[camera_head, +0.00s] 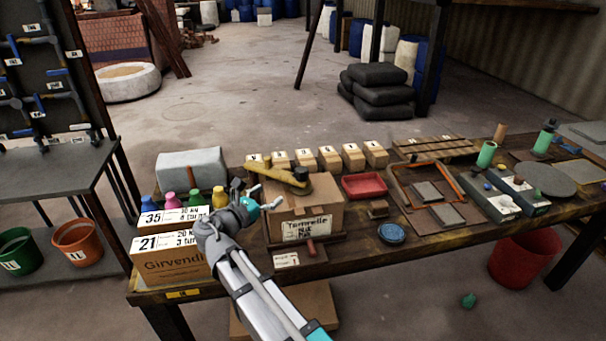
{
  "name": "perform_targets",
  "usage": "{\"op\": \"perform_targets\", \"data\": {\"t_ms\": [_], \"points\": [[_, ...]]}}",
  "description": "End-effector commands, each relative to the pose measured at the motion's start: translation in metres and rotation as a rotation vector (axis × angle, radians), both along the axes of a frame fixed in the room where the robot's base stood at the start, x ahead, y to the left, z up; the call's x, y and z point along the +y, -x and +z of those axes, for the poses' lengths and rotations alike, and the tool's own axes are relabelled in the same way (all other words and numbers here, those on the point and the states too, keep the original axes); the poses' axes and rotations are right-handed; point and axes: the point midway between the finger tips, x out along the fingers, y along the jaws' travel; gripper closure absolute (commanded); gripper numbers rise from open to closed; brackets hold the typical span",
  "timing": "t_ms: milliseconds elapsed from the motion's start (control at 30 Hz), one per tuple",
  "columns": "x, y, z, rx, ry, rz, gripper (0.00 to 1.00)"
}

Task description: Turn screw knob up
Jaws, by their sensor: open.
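A cardboard box (303,212) with a label starting "Tarn" stands on the wooden workbench. An olive-yellow arm (274,175) lies across its top, with a dark round knob (300,174) at its right end. This may be the screw knob; its thread and marks are too small to read. A reddish-brown handle (311,247) stands upright at the box's front. My gripper (256,196) is open and looks empty, at the left side of the box, left of and lower in the picture than the dark knob. It appears apart from the knob.
Numbered cartons (170,258) and coloured bottles (195,198) crowd the left. A grey block (191,168) and several small numbered boxes (329,157) stand behind. A red tray (364,186), a blue dish (391,233) and a tool tray (403,187) lie right. Bare bench shows near the front edge.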

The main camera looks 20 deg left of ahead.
Motion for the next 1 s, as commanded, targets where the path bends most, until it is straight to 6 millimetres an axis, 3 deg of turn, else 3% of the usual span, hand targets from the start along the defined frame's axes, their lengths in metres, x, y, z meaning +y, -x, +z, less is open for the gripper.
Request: {"op": "perform_targets", "data": {"t_ms": [533,1000], "points": [[-0.004,-0.009,0.000,0.001,-0.003,-0.002,0.07],[-0.024,-0.063,0.000,0.001,-0.004,-0.005,0.07]]}}
